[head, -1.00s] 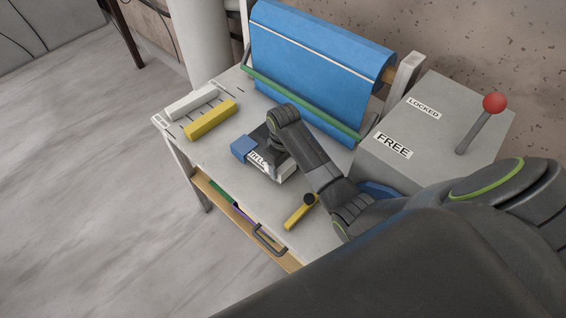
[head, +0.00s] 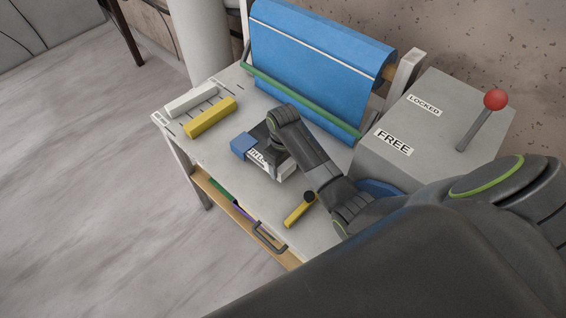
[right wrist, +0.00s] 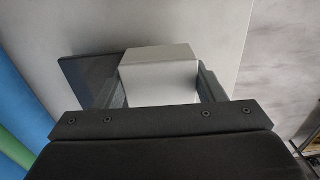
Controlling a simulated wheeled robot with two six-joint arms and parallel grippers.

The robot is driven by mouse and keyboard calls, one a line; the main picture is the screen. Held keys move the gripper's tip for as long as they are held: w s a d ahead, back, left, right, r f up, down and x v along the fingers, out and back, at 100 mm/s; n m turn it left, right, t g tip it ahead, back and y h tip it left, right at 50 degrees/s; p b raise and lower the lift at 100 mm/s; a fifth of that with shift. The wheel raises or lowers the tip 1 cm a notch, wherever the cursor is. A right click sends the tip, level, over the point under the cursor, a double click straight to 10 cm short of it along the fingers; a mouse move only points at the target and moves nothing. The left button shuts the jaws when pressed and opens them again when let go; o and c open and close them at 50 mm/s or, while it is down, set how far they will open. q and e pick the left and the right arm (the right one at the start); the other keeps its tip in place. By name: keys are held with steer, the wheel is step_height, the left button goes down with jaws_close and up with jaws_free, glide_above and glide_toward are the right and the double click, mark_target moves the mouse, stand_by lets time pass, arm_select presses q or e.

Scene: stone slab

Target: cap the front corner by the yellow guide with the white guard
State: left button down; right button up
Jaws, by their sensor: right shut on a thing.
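My right gripper (right wrist: 164,88) is shut on a pale white block (right wrist: 158,78), which I take to be the white guard. In the right wrist view, its fingers lie along both sides of the block. A dark flat piece (right wrist: 80,80) shows beside the left finger. In the head view, my wrist hides most of the gripper, above a white piece with black lettering (head: 258,159). A blue block (head: 242,146) sits at its left end. A yellow bar with a black knob (head: 297,213) lies near the front edge. My left gripper is out of view.
A white bar (head: 192,99) and a yellow bar (head: 210,118) lie at the table's left. A blue roll (head: 318,65) with a green rail stands behind. A grey box (head: 430,125) with a red-knobbed lever (head: 494,100) is at right. A drawer handle (head: 269,238) is in front.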

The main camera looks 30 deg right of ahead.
steer(key=shift+f+b, duration=0.45)
steer(key=shift+f, duration=0.45)
steer(key=o, duration=0.5)
steer(key=shift+f, duration=0.1)
steer(key=o, duration=0.5)
steer(key=shift+o, duration=0.2)
